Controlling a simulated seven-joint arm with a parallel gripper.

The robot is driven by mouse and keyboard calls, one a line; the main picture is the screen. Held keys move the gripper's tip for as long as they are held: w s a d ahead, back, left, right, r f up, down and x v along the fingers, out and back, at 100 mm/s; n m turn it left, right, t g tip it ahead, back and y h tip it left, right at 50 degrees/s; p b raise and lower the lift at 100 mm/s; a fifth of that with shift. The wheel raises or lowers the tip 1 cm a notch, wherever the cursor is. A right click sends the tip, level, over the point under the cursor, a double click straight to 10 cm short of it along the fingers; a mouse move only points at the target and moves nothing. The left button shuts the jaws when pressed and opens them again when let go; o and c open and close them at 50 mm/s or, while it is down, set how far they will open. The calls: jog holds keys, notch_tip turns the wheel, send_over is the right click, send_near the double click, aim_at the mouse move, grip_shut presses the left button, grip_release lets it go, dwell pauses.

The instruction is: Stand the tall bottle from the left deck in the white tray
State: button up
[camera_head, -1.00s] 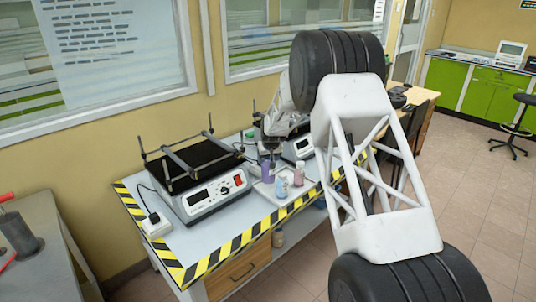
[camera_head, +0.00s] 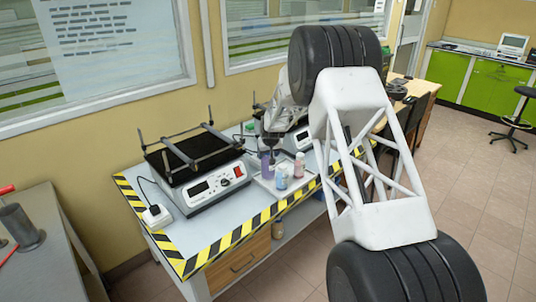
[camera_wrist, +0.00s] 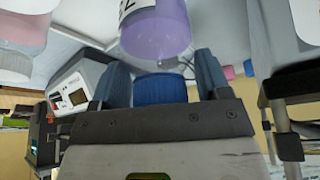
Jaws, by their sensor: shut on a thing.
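The purple bottle (camera_head: 265,164) is upright at the back left of the white tray (camera_head: 268,189). I cannot tell whether its base touches the tray. My gripper (camera_head: 271,146) is above it, with its fingers pointing down. In the wrist view, which appears upside down, my gripper (camera_wrist: 160,88) is shut on a blue cap (camera_wrist: 160,89). The purple bottle's translucent body (camera_wrist: 155,32) lines up with that cap. Its neck is hard to see.
A blue bottle (camera_head: 281,177) and a pink bottle (camera_head: 299,165) stand close by on the right. A shaker (camera_head: 207,170) with a black platform and raised bars takes up the left of the bench. Another instrument (camera_head: 302,138) is behind the bottles.

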jog(key=shift+f, duration=0.5)
jog(key=o, duration=1.7)
jog(key=shift+r, duration=0.1)
jog(key=shift+v, duration=3.8)
jog(key=shift+s, duration=0.1)
